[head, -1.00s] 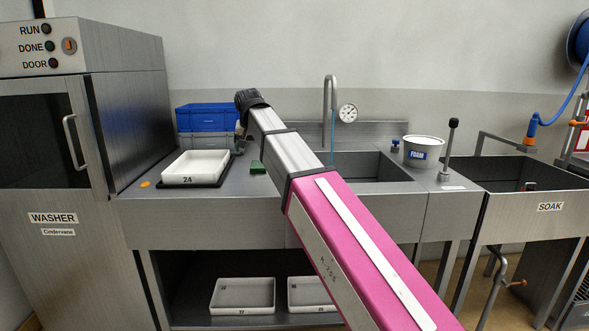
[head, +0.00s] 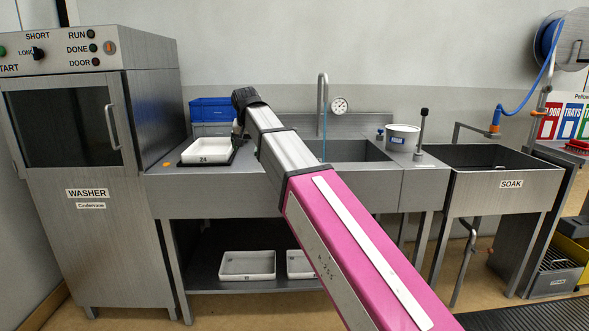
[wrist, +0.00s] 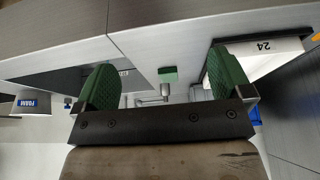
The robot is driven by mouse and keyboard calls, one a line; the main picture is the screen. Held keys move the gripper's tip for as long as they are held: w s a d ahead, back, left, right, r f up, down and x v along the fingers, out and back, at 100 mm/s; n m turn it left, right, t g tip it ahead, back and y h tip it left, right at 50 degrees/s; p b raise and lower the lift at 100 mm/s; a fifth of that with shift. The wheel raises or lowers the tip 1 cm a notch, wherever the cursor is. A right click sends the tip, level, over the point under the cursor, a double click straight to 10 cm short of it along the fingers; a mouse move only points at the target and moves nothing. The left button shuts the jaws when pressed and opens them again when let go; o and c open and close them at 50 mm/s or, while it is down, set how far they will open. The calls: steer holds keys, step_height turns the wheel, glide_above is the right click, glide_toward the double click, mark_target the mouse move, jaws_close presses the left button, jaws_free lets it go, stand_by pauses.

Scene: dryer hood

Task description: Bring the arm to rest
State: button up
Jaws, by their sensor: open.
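My arm (head: 345,240), with a pink link and a silver forearm, reaches up and forward over the counter in the head view. My gripper (wrist: 163,72) shows in the wrist view with its two green pads wide apart and nothing between them. In the head view the gripper is mostly hidden behind the dark wrist end of the arm.
White tray 24 (head: 207,149) sits on the counter (head: 200,183), with a blue crate (head: 211,110) behind. The washer (head: 95,150) stands left. A tap (head: 322,100), foam tub (head: 402,137) and soak sink (head: 505,190) are to the right. Trays (head: 248,265) sit on the lower shelf.

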steer(key=s+d+f+g, duration=0.1)
steer(key=s+d+f, duration=0.1)
steer(key=d+f, duration=0.9)
steer(key=s+d+f+g, duration=0.1)
steer(key=d+f, duration=0.6)
steer(key=f, duration=0.8)
steer(key=s+d+f+g, duration=0.1)
steer(key=s+d+f, duration=0.7)
steer(key=f, duration=0.2)
steer(key=s+d+f+g, duration=0.1)
steer(key=s+d+f, duration=0.7)
steer(key=f, duration=0.3)
steer(key=shift+d+m+g, duration=0.25)
steer(key=shift+m+g, duration=0.05)
steer(key=shift+o, duration=0.3)
steer(key=shift+s, duration=0.1)
